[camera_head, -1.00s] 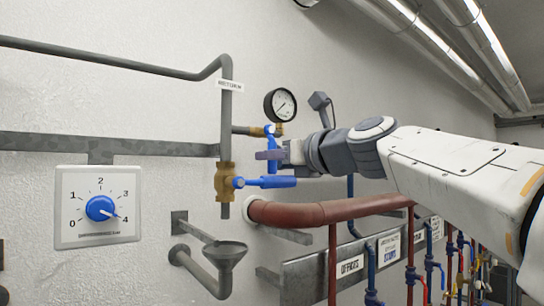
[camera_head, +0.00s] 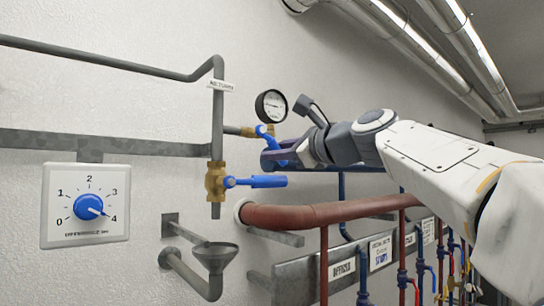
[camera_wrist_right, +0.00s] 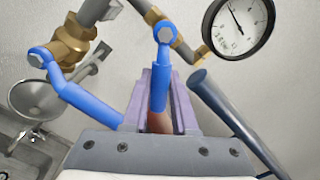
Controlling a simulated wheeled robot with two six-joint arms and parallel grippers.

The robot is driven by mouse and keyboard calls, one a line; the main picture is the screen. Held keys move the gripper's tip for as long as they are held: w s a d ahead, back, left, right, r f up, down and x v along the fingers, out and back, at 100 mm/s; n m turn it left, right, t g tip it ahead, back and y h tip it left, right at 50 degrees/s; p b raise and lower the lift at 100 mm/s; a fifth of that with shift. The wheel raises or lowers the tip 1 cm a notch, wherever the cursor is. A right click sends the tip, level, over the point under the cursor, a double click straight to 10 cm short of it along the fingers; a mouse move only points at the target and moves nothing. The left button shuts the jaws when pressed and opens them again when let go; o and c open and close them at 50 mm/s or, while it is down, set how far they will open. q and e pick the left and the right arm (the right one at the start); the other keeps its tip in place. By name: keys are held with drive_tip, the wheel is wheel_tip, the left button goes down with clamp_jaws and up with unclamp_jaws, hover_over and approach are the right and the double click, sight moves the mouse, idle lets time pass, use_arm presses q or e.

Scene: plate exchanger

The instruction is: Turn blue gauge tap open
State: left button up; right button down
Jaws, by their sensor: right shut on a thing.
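The blue gauge tap (camera_head: 266,138) is a lever on a brass fitting just below the round pressure gauge (camera_head: 271,106). In the right wrist view the tap's lever (camera_wrist_right: 160,85) hangs from its bolt down between my purple fingers, with the gauge (camera_wrist_right: 238,25) at upper right. My right gripper (camera_head: 272,158) is shut on this lever, and its fingers hide the lever's lower end in the head view. My left gripper is not in view.
A second blue lever (camera_head: 262,181) on the brass valve (camera_head: 215,181) sits just below my right gripper; it also shows at left in the wrist view (camera_wrist_right: 85,100). A red-brown pipe (camera_head: 310,216) runs below. A grey funnel (camera_head: 216,255) and dial panel (camera_head: 86,205) are left.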

drive_tip(key=n, duration=0.1)
drive_tip(key=r+n, duration=0.1)
drive_tip(key=n, duration=0.1)
drive_tip(key=d+r+n, duration=0.1)
drive_tip(key=shift+w+d+n, duration=0.1)
drive_tip(key=shift+w+n, duration=0.2)
drive_tip(key=shift+w, duration=0.1)
drive_tip(key=n, duration=0.1)
drive_tip(key=r+n, duration=0.1)
drive_tip(key=n, duration=0.1)
drive_tip(key=r+n+p, duration=0.1)
drive_tip(key=n, duration=0.1)
drive_tip(key=shift+w+d, duration=0.15)
drive_tip(key=shift+d, duration=0.05)
drive_tip(key=shift+r+n, duration=0.1)
drive_tip(key=shift+n, duration=0.2)
drive_tip(key=c, duration=0.7)
unclamp_jaws()
